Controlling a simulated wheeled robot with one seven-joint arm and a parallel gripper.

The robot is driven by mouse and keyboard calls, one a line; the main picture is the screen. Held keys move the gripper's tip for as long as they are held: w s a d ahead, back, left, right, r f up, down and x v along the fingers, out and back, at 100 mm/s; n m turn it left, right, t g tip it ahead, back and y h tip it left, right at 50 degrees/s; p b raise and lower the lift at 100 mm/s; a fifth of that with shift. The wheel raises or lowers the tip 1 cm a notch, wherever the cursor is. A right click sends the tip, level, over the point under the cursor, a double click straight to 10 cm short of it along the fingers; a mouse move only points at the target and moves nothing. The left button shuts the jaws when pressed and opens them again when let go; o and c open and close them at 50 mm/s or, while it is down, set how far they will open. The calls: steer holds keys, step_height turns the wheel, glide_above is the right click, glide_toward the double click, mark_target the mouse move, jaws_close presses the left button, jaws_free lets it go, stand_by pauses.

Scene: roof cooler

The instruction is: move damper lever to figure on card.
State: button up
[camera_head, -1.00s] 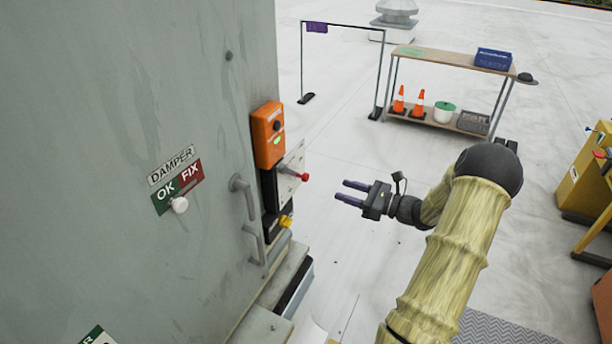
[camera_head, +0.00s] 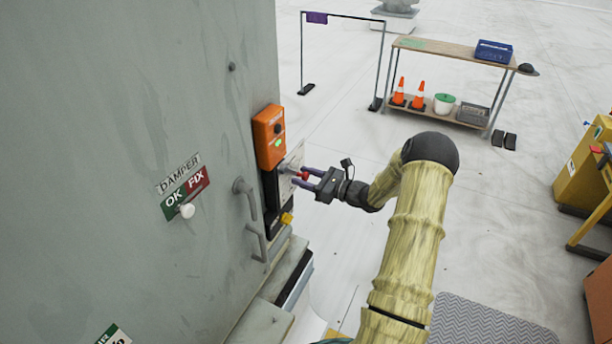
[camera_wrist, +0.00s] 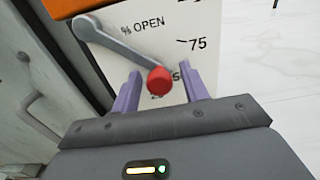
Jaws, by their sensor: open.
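The damper lever (camera_wrist: 118,48) is a grey arm with a red knob (camera_wrist: 159,81); in the wrist view it slants down to the right from its pivot. Its white scale plate (camera_wrist: 200,20) reads "% OPEN", with a 75 mark and a partly hidden mark ending in 5 behind the knob. My gripper (camera_wrist: 163,90) is open, with one purple finger on each side of the red knob. Contact cannot be told. In the head view my gripper (camera_head: 305,178) reaches the plate from the right. I cannot make out a card with a figure.
An orange box (camera_head: 269,136) sits above the plate on the grey cabinet (camera_head: 120,90). Cabinet handles (camera_head: 247,205) stick out to its left. A DAMPER OK/FIX sign (camera_head: 185,188) is on the cabinet face. A shelf table (camera_head: 465,55) stands far back, with open floor between.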

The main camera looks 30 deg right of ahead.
mark_target(296, 160)
jaws_close()
steer(key=shift+w+d+r+n+b, duration=0.3)
steer(key=shift+n+b, duration=0.3)
steer(key=shift+b, duration=0.4)
steer(key=shift+w+d+r+n+b, duration=0.15)
steer(key=shift+d+r+n+b, duration=0.2)
steer(key=shift+n+b, duration=0.5)
steer(key=shift+w+d+r+n+b, duration=0.2)
steer(key=shift+r+n+b, duration=0.35)
steer(key=shift+b, duration=0.3)
steer(key=shift+r+n, duration=0.3)
steer(key=shift+r, duration=0.2)
